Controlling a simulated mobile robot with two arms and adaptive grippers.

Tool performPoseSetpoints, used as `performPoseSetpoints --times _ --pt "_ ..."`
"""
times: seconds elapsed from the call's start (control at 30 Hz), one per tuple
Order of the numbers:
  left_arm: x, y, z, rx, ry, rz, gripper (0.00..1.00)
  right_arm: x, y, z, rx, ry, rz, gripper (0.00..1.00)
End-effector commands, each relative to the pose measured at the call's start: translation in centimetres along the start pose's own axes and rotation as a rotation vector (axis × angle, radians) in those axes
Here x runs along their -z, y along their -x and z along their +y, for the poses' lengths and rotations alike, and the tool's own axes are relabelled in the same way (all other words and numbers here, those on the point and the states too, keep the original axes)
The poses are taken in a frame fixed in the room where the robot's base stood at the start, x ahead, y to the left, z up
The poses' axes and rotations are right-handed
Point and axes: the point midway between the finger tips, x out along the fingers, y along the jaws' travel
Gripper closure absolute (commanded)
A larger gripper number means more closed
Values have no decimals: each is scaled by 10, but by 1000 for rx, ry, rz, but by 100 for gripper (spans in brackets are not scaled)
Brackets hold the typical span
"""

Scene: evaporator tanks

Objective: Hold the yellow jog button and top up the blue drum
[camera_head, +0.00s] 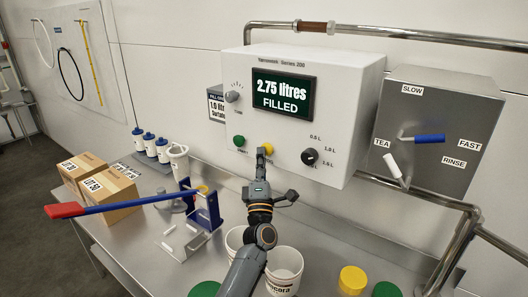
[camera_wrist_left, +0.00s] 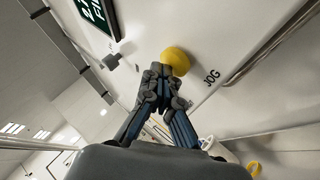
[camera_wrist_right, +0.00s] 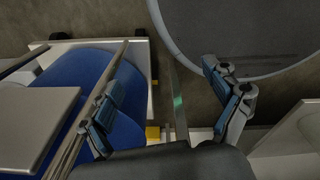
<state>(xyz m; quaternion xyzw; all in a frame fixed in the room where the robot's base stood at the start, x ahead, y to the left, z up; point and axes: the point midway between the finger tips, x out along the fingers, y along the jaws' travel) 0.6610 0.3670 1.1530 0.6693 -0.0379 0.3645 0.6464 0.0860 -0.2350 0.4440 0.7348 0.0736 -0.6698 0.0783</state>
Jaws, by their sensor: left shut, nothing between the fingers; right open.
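The yellow jog button (camera_head: 267,149) is on the front of the white dosing box (camera_head: 345,75), whose display (camera_head: 283,94) reads "2.75 litres FILLED". My left gripper (camera_head: 261,153) is shut and empty, with its fingertips at the button. In the left wrist view the closed fingertips (camera_wrist_left: 158,72) meet the edge of the yellow button (camera_wrist_left: 176,61), beside the word JOG; firm pressing cannot be judged. My right gripper (camera_wrist_right: 163,80) is open in the right wrist view. A large blue rounded surface (camera_wrist_right: 65,75), probably the blue drum, lies left of it, partly covered by a grey panel.
A green button (camera_head: 239,141) and a black dial (camera_head: 310,157) flank the yellow one. A grey lever box (camera_head: 435,110) stands right. White tubs (camera_head: 285,270), cartons (camera_head: 108,190) and a blue stand (camera_head: 208,212) with a red-ended blue lever occupy the bench. A round grey rim (camera_wrist_right: 240,70) lies near the right gripper.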

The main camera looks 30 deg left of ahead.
Motion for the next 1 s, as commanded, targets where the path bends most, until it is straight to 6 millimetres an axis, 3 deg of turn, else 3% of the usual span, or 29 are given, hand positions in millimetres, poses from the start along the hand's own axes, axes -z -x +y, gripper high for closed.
performPoseSetpoints --times 1.0 --pt "5 7 6 1 0 -1 100 0 6 0 0 0 0 11"
